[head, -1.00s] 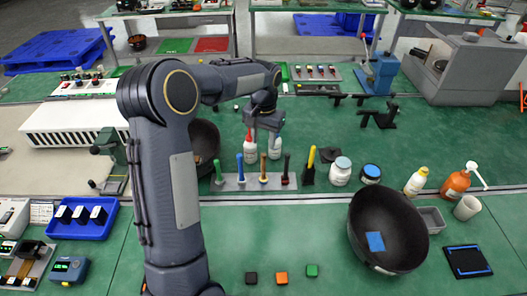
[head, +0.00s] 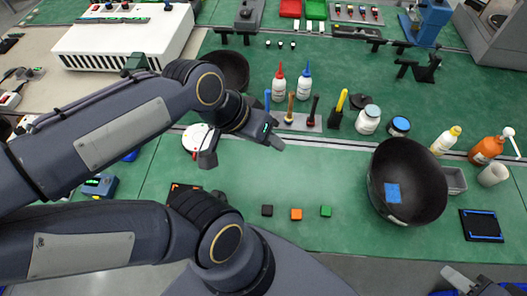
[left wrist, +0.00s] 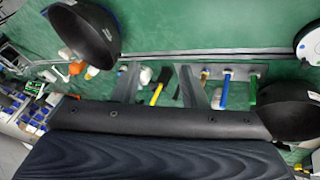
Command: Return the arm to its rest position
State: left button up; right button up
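My left gripper (head: 243,152) is over the green table in the head view, in front of the tool holder. Its two fingers are spread apart with nothing between them. The left wrist view also shows the left gripper (left wrist: 158,88) with its fingers apart and empty. My left arm is bent back, with its links filling the left and lower left of the head view. A dark part of my right gripper (head: 472,282) shows at the bottom right edge of the head view. Too little of it shows to tell its finger state.
The tool holder (head: 296,124) with several coloured-handled tools stands beyond the left gripper. A large black bowl (head: 420,172) is to the right; another dark bowl (head: 232,68) is behind the arm.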

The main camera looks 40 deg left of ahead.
pick_arm(q)
jog(key=shift+s+d+f, duration=0.4)
jog(key=shift+s, duration=0.2)
jog(key=shift+s+d+f, duration=0.35)
jog(key=shift+s+f, duration=0.05)
jog(key=shift+s, duration=0.2)
